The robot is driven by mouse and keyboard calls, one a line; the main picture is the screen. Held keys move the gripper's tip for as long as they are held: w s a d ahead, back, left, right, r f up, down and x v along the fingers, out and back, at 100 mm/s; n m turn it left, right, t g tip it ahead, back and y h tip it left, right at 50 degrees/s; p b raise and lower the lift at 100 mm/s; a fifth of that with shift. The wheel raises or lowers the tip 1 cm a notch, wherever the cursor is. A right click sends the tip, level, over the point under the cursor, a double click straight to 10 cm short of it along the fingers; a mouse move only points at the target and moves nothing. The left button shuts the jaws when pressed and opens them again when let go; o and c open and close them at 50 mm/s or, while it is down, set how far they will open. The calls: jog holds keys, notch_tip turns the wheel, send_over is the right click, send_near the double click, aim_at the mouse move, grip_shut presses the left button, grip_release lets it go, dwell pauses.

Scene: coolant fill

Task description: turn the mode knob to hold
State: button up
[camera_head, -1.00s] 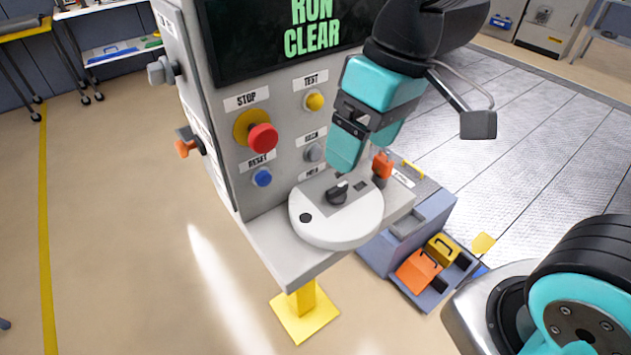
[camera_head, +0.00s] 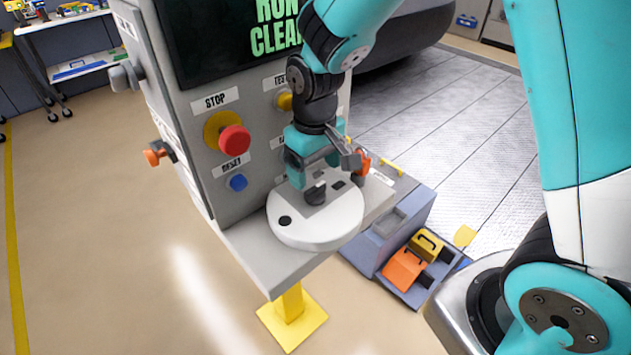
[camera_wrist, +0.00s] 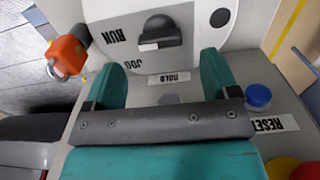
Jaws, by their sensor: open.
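The mode knob (camera_head: 316,193) is black and sits on a round white plate (camera_head: 300,235) on the console's shelf. Which label the knob points at is not certain. My gripper (camera_head: 313,172) is open, close above the knob in the head view. In the wrist view the teal fingers (camera_wrist: 163,75) are apart, with the knob just beyond their tips and nothing held.
A red stop button (camera_head: 234,139) and blue reset button (camera_head: 238,183) are on the console's front panel. An orange-red fitting (camera_head: 362,162) stands close right of my gripper. A tray with orange and yellow blocks (camera_head: 405,267) sits lower right. The screen (camera_head: 215,40) reads RUN CLEAR, partly hidden.

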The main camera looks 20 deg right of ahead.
aim_at(315, 187)
jog(key=shift+f, duration=2.4)
jog(key=c, duration=1.3)
